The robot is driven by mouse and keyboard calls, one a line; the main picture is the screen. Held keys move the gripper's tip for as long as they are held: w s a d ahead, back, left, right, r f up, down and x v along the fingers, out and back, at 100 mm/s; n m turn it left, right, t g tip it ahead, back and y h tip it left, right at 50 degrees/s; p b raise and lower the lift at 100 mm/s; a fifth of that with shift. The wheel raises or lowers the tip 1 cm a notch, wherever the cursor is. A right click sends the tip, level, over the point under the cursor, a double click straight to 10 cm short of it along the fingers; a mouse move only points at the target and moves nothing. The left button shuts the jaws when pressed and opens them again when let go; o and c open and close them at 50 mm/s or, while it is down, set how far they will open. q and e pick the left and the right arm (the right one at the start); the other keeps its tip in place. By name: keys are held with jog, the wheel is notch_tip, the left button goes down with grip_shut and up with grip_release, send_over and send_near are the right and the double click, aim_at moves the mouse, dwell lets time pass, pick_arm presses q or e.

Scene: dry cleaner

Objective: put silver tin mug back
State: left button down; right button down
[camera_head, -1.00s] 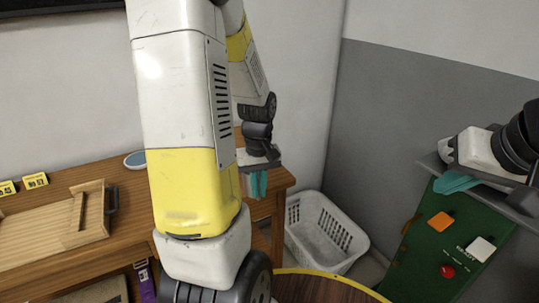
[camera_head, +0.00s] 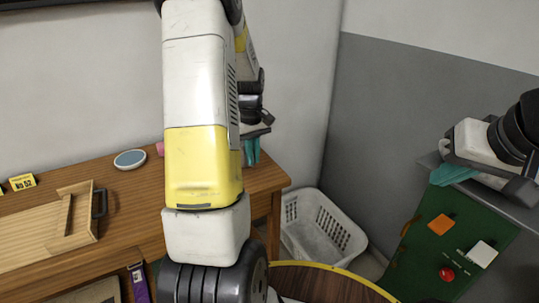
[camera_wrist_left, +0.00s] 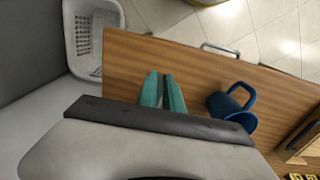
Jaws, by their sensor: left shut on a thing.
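No silver tin mug can be made out in either view. My left gripper (camera_head: 251,150) is over the right end of the wooden table, partly hidden behind my own arm. In the left wrist view its two teal fingers (camera_wrist_left: 163,92) are close together. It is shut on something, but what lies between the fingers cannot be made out. A dark blue mug (camera_wrist_left: 218,104) is just right of the fingers in the wrist view, apart from them. My right gripper (camera_head: 453,174) is at the right, by the green cabinet; its finger gap is unclear.
The wooden table (camera_head: 137,205) bears a wooden tray (camera_head: 40,235), a pale blue disc (camera_head: 130,158), a pink thing (camera_head: 160,148) partly behind my arm, and yellow number tags (camera_head: 22,182). A white basket (camera_head: 322,228) stands on the floor right of the table. A green cabinet (camera_head: 425,255) stands further right.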

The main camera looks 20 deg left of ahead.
pick_arm(q)
jog(key=shift+f, duration=1.75)
jog(key=shift+f, duration=0.1)
jog(key=c, duration=1.5)
grip_release()
notch_tip(320, 180, up, 12)
jog(key=shift+w+a+f, duration=0.1)
jog(key=s+d+r+m+t+h, duration=0.1)
jog(key=s+d+r+m+t, duration=0.2)
jog(key=s+d+r+m, duration=0.2)
jog(key=s+d+r+m+t+h, duration=0.1)
jog(key=s+d+r+m+t, duration=0.2)
jog(key=s+d, duration=0.8)
jog(key=s+r+m, duration=0.2)
jog(key=s+r, duration=0.2)
jog(key=s, duration=0.1)
jog(key=shift+d+m, duration=0.2)
jog(key=shift+m, duration=0.1)
